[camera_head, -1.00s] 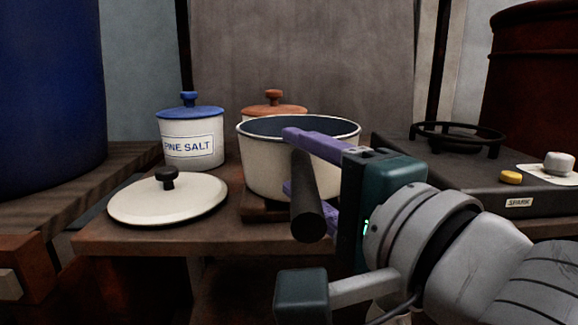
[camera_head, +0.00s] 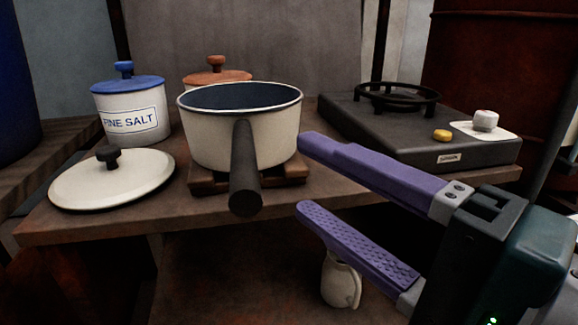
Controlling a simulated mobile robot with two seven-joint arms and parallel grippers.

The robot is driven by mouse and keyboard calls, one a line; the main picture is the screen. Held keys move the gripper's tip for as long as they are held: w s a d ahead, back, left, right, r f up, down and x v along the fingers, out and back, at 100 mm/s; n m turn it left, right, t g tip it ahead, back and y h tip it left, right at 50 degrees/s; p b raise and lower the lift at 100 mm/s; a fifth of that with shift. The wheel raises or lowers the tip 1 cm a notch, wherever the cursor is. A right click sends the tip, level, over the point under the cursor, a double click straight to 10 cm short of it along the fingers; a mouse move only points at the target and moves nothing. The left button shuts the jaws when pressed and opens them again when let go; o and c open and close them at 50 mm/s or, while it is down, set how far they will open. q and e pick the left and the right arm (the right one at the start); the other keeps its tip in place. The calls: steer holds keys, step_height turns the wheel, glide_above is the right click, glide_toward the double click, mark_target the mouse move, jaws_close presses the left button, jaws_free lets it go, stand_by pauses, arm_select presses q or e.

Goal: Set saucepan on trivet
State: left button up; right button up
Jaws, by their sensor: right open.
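The saucepan (camera_head: 212,125) is cream outside and dark blue inside, and its dark handle (camera_head: 245,170) points toward me. It stands upright on the wooden trivet (camera_head: 283,173), whose slats show beneath it on the table. The pan's cream lid (camera_head: 110,180) with a dark knob lies on the table to the left. My right gripper (camera_head: 302,178) is open and empty, its purple fingers apart to the right of the handle and in front of the table edge. It is clear of the handle. My left gripper is not in view.
A blue-lidded salt jar (camera_head: 130,112) and an orange-lidded jar (camera_head: 215,72) stand behind. A dark burner (camera_head: 400,135) with a ring grate and knobs is at the right. A small cream jug (camera_head: 340,280) sits below the tabletop (camera_head: 150,218).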

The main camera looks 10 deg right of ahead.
steer(key=d+f+n+g+h, duration=0.3)
steer(key=d+f+h, duration=0.1)
steer(key=f, duration=0.2)
steer(key=s+d+f+n+g+h, duration=0.2)
steer(key=s+d+f+n+g, duration=0.1)
steer(key=s+f+n+g, duration=0.2)
steer(key=s+d+f+n+g+h, duration=0.1)
steer(key=s+d+f+n+g, duration=0.2)
steer(key=s, duration=0.6)
steer(key=f+n+g, duration=0.1)
steer(key=f+n, duration=0.1)
steer(key=n, duration=0.1)
steer(key=shift+s+n+g+h, duration=0.25)
steer(key=shift+n+g+h, duration=0.15)
